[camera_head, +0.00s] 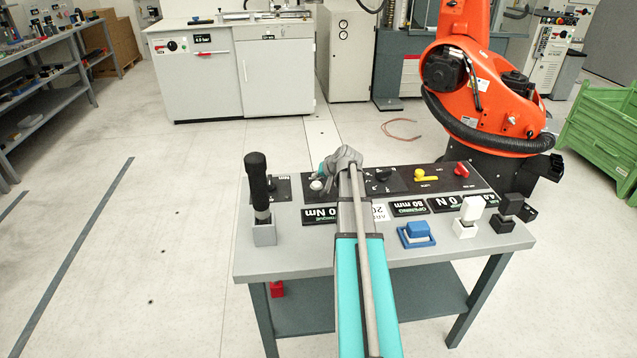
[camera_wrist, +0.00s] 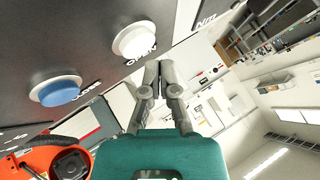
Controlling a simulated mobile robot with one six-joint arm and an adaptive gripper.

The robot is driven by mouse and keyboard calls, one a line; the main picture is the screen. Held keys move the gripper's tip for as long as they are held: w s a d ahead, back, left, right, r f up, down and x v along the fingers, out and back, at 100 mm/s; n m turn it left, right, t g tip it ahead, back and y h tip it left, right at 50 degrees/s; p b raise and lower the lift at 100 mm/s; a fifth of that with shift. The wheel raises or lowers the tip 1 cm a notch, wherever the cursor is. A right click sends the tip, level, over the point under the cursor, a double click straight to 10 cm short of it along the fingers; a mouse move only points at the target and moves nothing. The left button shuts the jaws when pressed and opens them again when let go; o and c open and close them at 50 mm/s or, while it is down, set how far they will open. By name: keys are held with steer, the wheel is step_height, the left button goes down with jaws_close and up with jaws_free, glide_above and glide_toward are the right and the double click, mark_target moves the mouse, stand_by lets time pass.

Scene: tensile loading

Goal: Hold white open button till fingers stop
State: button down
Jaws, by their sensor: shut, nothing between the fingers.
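The white button (camera_wrist: 134,41) stands on the dark panel in the wrist view, with the label OPEN beside it. It also shows in the head view as a small white knob (camera_head: 317,185) on the table's panel, left of my arm's end. My gripper (camera_wrist: 160,66) is shut and empty. In the wrist view its fingertips appear just to the right of and below the white button; a gap shows in the picture, and I cannot tell the depth. In the head view the fingers are not clearly seen. The fingers the button drives cannot be made out.
A blue button (camera_wrist: 56,90) labelled CLOSE is beside the white one. An orange robot (camera_head: 485,85) stands behind.

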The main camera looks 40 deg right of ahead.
mark_target(317, 184)
steer(key=shift+r+p, duration=2.55)
